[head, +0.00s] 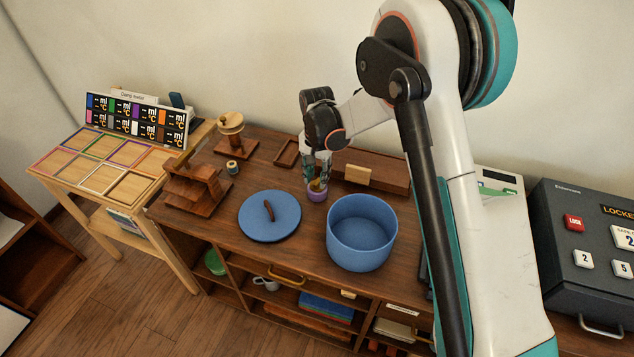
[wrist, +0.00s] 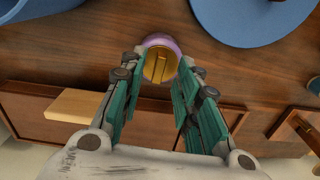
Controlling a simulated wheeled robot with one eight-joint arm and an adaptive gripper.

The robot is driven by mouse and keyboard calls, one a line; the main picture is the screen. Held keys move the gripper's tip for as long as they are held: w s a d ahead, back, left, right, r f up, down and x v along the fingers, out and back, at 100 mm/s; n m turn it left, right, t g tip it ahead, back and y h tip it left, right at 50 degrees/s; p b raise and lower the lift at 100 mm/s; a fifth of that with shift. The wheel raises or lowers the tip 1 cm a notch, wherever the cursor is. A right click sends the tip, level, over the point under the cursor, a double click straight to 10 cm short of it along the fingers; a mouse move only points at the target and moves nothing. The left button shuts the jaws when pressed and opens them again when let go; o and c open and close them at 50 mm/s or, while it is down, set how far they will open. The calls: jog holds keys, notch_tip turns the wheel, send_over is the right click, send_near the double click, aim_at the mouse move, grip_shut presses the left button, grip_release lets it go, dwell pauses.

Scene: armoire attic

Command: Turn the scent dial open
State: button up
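The scent holder is a small purple round pot (head: 316,194) with a gold dial (head: 318,185) on top, on the wooden cabinet top behind the blue pot. In the wrist view the purple rim (wrist: 161,40) and the gold dial (wrist: 160,68), with a raised bar across it, sit between my fingertips. My gripper (head: 318,178) points down over it. In the wrist view my gripper (wrist: 158,68) is open, with one teal finger on each side of the dial and a gap visible. Whether either fingertip touches the rim is unclear.
A blue pot (head: 361,232) stands close in front, with its blue lid (head: 269,215) to the left. A long wooden box (head: 385,182) with a pale block (head: 357,175) lies just behind. A wooden stand (head: 196,186) is farther left. A grey keypad case (head: 580,235) is at right.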

jog(key=shift+f, duration=1)
grip_shut()
